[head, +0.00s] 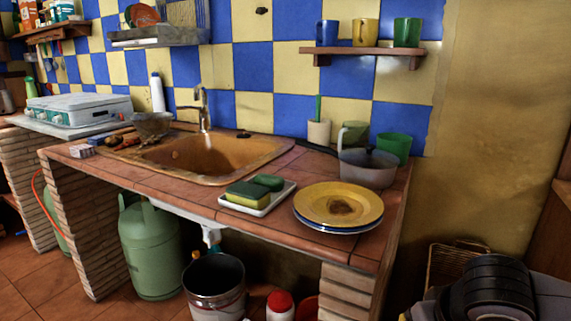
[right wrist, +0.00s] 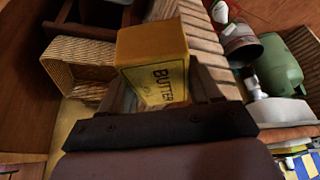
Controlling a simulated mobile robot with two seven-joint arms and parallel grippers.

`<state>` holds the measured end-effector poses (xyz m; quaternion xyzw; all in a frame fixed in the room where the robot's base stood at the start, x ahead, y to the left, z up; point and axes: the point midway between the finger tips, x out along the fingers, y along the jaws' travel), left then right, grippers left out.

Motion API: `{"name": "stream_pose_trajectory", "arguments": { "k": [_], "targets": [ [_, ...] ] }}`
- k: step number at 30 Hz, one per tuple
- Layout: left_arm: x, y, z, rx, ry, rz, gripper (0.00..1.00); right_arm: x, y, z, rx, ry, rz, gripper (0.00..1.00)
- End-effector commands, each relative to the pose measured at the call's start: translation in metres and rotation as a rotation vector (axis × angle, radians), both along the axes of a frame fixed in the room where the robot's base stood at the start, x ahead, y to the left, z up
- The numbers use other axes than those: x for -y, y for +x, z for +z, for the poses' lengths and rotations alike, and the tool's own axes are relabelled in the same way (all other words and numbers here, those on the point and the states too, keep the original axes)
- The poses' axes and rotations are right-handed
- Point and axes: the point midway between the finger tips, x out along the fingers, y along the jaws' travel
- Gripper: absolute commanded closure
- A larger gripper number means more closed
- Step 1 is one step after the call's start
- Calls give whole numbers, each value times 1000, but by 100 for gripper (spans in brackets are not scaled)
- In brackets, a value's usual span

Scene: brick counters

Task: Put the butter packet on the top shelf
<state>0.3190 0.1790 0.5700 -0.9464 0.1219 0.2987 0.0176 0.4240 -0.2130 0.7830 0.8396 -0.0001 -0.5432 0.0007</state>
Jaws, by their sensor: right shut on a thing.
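The yellow butter packet (right wrist: 155,66) with dark "BUTTER" lettering shows in the right wrist view. My right gripper (right wrist: 165,90) is shut on it, with a finger on each side. The packet is not visible in the head view, where only part of my right arm shows at the lower right. A wooden wall shelf (head: 345,51) hangs on the tiled wall at the upper right of the head view. On it stand a blue mug (head: 327,33), a yellow mug (head: 366,32) and a green cup (head: 407,32). My left gripper is not in view.
Below the shelf, the tiled counter (head: 265,220) holds a sink (head: 205,156), a sponge tray (head: 262,206), stacked plates (head: 338,204) and a pot (head: 367,168). A wicker basket (right wrist: 78,62) is near the packet. Another shelf (head: 58,33) is at the upper left.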

Motion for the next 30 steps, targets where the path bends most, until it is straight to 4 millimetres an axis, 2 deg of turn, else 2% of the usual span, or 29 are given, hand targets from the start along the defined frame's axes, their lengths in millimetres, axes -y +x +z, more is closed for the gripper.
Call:
{"name": "stream_pose_trajectory", "arguments": {
  "k": [1, 11, 21, 30],
  "targets": [
    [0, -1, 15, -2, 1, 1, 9, 0, 0, 15, 1, 1, -1, 81],
    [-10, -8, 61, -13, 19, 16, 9, 0, 1, 68, -1, 1, -2, 81],
    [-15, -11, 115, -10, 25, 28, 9, 0, 1, 126, -2, 2, -1, 81],
    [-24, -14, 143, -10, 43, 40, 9, 0, 1, 158, -1, 0, -1, 81]
  ]
}}
